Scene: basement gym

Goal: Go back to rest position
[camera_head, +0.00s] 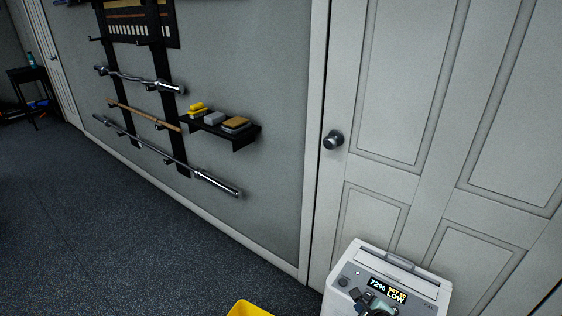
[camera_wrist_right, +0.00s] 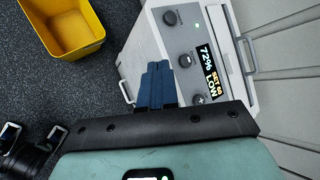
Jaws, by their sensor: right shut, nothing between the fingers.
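My right gripper (camera_head: 376,302) shows at the bottom edge of the head view, in front of the white appliance (camera_head: 350,253). In the right wrist view my right gripper's blue fingers (camera_wrist_right: 158,75) are together with nothing between them. They point at the front of the white appliance (camera_wrist_right: 150,50), beside its control panel. The panel's display (camera_wrist_right: 208,72) reads 72% and LOW. I cannot tell whether the fingertips touch the appliance. My left gripper does not show in the head view.
A yellow bin (camera_head: 248,309) stands on the dark carpet left of the appliance. A white door (camera_head: 400,90) is behind it. A wall shelf (camera_head: 245,133) and barbell rack (camera_head: 140,120) line the grey wall. Open carpet (camera_head: 90,230) lies to the left.

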